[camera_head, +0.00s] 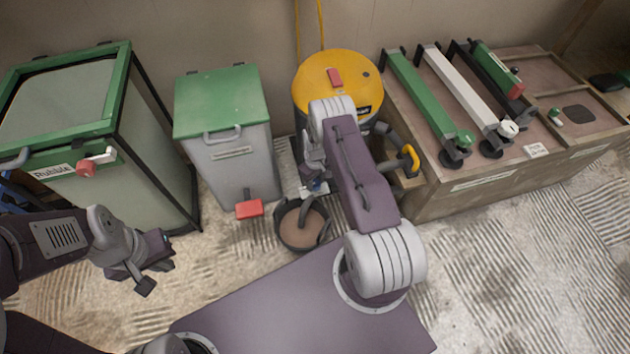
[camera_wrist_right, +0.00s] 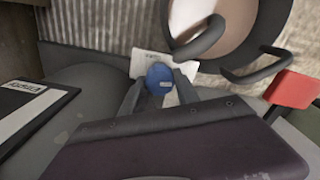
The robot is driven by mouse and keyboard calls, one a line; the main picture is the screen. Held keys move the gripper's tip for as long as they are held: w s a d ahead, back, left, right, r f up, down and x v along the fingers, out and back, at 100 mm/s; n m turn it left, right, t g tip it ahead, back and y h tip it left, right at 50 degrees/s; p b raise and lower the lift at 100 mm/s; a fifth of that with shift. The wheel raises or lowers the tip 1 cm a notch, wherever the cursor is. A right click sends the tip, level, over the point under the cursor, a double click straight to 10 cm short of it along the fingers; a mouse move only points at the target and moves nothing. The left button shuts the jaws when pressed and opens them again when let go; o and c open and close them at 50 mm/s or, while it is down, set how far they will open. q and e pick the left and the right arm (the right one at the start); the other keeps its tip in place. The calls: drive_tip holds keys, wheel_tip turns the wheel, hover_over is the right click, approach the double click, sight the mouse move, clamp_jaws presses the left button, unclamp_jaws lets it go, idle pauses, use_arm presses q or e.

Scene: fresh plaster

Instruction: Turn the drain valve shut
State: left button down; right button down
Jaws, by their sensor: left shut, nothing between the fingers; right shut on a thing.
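The drain valve's blue knob (camera_wrist_right: 159,78) shows in the right wrist view, in front of a small white plate (camera_wrist_right: 150,66). My right gripper (camera_wrist_right: 158,88) is shut on the knob, one finger on each side. In the head view the right gripper (camera_head: 314,184) is low in front of the yellow-topped drum (camera_head: 345,96), and my arm hides much of the drum's front. Whether the valve is open or shut cannot be told. My left gripper (camera_head: 150,264) is shut and empty, above the floor at the lower left.
A round bucket (camera_head: 301,225) stands just below my right gripper. A grey bin (camera_head: 232,158) with a green lid and red pedal (camera_head: 249,208) stands left of the drum. A green-framed rubble box (camera_head: 130,150) is further left. A wooden bench (camera_head: 500,180) stands at right. Floor at lower right is clear.

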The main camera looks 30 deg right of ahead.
sight(315, 183)
drive_tip(key=shift+m, duration=1)
drive_tip(key=c, duration=0.9)
unclamp_jaws()
wheel_tip(315, 183, up, 9)
drive_tip(key=p, duration=0.6)
drive_tip(key=shift+f, duration=0.15)
